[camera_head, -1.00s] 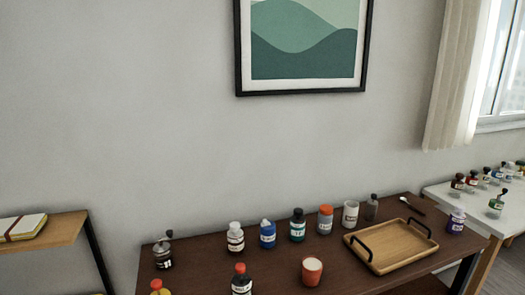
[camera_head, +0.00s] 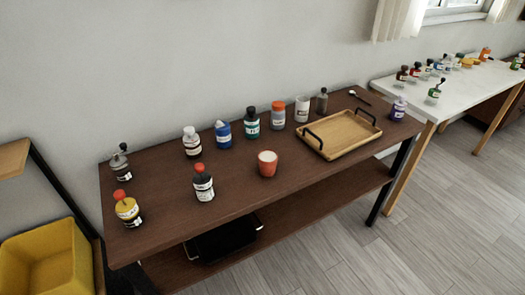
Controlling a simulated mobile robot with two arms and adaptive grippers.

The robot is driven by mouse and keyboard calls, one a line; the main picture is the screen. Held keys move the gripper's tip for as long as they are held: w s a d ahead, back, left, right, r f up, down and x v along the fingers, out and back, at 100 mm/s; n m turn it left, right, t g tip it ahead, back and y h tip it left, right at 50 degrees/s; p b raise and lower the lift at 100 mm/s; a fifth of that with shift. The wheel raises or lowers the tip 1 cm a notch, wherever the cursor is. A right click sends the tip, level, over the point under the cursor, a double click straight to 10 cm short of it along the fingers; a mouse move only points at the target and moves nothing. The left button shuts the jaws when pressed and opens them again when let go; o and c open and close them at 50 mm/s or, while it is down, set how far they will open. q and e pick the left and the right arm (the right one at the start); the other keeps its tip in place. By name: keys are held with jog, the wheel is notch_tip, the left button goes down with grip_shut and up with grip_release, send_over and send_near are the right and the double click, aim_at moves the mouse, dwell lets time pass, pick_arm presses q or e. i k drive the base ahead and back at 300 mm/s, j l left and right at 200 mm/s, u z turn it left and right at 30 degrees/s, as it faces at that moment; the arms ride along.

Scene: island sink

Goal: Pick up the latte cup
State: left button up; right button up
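A red-orange cup (camera_head: 267,164) with a pale top surface stands upright near the middle of the dark brown table (camera_head: 235,195). It is the only open drinking cup that I can make out, and it fits the latte cup. Bare table surrounds it, with a dark bottle with a red cap (camera_head: 203,183) to its left and the wooden tray to its right. Neither of my grippers shows in the head view.
A wooden tray with black handles (camera_head: 340,136) lies on the table's right part. Several bottles and jars, including a blue bottle (camera_head: 223,134), line the back. A black tray (camera_head: 222,238) is on the lower shelf. A white table (camera_head: 450,88) with small bottles stands at right, a yellow bin (camera_head: 48,262) at lower left. The floor in front is clear.

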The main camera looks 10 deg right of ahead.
aim_at(267, 159)
jog(key=i+j+z, duration=0.1)
jog(key=j+z, duration=0.25)
jog(key=j, duration=0.3)
jog(key=j+z, duration=0.3)
jog(key=j, duration=0.35)
